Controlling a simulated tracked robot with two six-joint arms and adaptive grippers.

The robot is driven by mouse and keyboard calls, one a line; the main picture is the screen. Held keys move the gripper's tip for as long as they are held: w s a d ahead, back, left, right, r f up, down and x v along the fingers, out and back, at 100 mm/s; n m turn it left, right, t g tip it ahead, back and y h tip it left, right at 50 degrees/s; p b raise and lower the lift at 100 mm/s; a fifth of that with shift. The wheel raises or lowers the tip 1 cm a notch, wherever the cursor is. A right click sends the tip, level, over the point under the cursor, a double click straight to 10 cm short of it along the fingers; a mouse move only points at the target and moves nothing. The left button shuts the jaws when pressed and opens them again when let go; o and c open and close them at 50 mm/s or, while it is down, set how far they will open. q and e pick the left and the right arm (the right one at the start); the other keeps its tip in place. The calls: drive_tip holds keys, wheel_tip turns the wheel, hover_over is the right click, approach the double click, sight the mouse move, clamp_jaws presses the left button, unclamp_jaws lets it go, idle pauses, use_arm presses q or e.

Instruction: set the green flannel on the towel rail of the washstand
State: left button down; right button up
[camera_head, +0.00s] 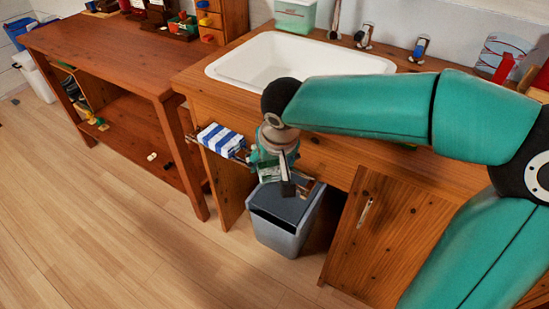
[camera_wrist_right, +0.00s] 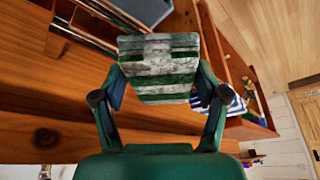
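The green flannel (camera_wrist_right: 158,66), with green and white stripes, is between the two fingers of my right gripper (camera_wrist_right: 160,85), which touch its sides. In the head view the gripper (camera_head: 284,172) is at the washstand's (camera_head: 335,146) front, over the towel rail, and hides much of the flannel. The towel rail (camera_wrist_right: 88,32) shows as parallel bars beside the flannel in the wrist view; I cannot tell whether the flannel touches it. In the head view the rail's right end (camera_head: 309,187) shows past my gripper. My left gripper is not in view.
A blue and white striped towel (camera_head: 221,138) occupies the rail's left part. A grey bin (camera_head: 284,232) stands below. The white basin (camera_head: 262,60) is above; a cabinet door (camera_head: 388,225) is at right. A wooden table (camera_head: 100,50) stands at left, with open floor before it.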

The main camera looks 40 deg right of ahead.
drive_tip(key=shift+o, duration=1.1)
drive_tip(key=shift+r, duration=0.25)
drive_tip(key=p+v, duration=0.3)
drive_tip(key=v, duration=0.9)
drive_tip(key=shift+p, duration=0.3)
drive_tip(key=shift+s+f, duration=0.1)
